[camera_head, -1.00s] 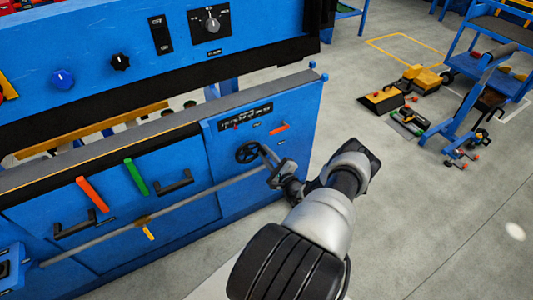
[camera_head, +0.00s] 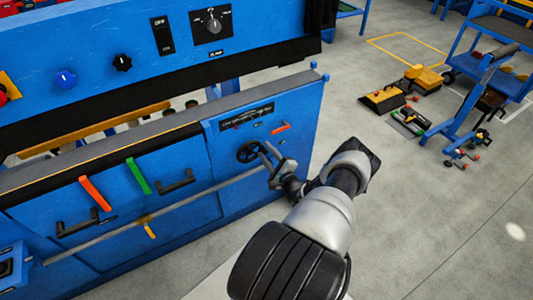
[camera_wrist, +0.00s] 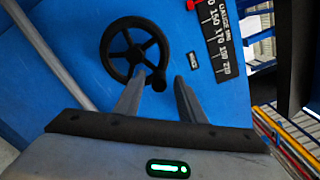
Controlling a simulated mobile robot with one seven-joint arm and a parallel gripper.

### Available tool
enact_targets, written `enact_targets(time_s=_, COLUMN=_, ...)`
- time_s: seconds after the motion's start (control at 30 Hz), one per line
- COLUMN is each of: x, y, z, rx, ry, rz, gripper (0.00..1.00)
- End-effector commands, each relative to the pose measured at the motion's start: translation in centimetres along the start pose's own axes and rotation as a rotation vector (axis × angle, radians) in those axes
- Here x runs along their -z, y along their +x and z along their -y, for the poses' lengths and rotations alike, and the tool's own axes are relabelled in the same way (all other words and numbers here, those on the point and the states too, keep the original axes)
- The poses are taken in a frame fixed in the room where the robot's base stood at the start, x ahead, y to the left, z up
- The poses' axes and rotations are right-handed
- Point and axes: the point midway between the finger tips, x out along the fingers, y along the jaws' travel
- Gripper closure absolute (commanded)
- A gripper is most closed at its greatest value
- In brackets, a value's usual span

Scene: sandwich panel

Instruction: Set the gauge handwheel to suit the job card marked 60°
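The gauge handwheel (camera_head: 249,152) is a black spoked wheel on the blue panel. In the wrist view the handwheel (camera_wrist: 112,50) shows at upper centre, with a small dark knob at its lower right rim. My gripper (camera_head: 267,153) is just right of the wheel. Its two fingers are apart in the wrist view (camera_wrist: 158,75), with the knob appearing between their tips; contact cannot be told. A black gauge scale (camera_head: 246,117) lies above the wheel. In the wrist view the scale (camera_wrist: 221,42) shows numbers around 150 to 210 and a red pointer (camera_wrist: 194,4). No job card is readable.
A long grey bar (camera_head: 195,198) runs across the lower panel, ending near my gripper. Orange (camera_head: 95,193) and green (camera_head: 138,176) handles and black pulls are to the left. A rotary switch (camera_head: 212,20) is above. Open floor and a blue cart (camera_head: 497,70) lie right.

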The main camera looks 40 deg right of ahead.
Motion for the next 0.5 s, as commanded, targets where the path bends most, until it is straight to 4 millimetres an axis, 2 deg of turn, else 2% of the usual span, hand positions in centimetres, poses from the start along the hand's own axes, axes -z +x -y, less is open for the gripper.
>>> enact_targets(time_s=0.27, x=0.0, y=-0.3, z=-0.1, rx=-0.002, ry=0.001, rz=-0.001, gripper=0.64)
enact_targets(time_s=0.37, x=0.0, y=-1.4, z=0.0, rx=-0.001, ry=0.002, rz=-0.002, gripper=0.64)
enact_targets(time_s=0.5, x=0.0, y=-4.2, z=0.1, rx=-0.001, ry=0.003, rz=-0.003, gripper=0.64)
